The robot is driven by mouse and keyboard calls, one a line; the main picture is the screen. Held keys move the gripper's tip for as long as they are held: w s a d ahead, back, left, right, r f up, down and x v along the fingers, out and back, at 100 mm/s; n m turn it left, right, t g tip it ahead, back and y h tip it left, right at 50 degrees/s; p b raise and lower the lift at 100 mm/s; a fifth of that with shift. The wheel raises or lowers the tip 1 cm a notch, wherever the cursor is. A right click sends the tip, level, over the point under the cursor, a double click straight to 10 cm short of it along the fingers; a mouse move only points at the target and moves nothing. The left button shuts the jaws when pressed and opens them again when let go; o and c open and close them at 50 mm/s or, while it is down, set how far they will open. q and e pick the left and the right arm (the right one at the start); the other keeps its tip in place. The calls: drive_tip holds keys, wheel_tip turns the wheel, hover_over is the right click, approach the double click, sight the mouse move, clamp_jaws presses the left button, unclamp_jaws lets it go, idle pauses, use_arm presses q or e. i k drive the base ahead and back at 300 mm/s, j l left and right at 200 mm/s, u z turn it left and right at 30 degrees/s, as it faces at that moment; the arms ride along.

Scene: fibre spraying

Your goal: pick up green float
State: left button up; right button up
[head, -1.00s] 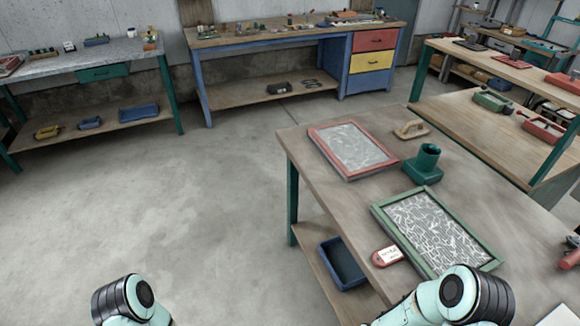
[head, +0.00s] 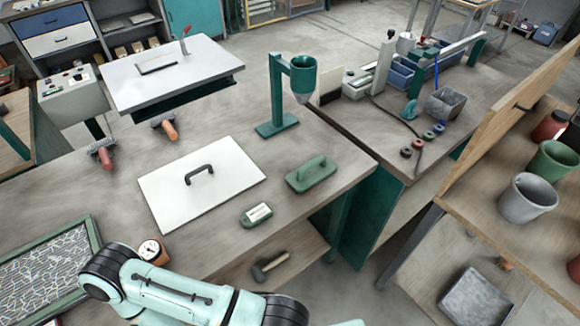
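The green float (head: 311,175) lies on the wooden workbench (head: 330,149) near its front right edge, with its handle upward. It sits right of a white board with a dark handle (head: 202,183) and beyond a small green block with a white label (head: 257,215). Nothing touches or covers the float. One of my arms shows at the lower left of the head view, nearer to me than the float. Neither gripper is in view.
A green stand with a funnel cup (head: 287,95) rises behind the float. A green-framed screen (head: 48,268) and a round gauge (head: 152,250) lie at the left. A hammer (head: 270,265) lies on the lower shelf. Buckets (head: 527,198) stand on a bench at right.

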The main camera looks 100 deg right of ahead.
sight(311, 173)
drive_tip(key=z, duration=3.7)
drive_tip(key=u, duration=3.35)
drive_tip(key=k+j, duration=0.15)
drive_tip(key=k, duration=0.15)
drive_tip(key=k+j+z, duration=0.1)
drive_tip(key=k+z, duration=0.55)
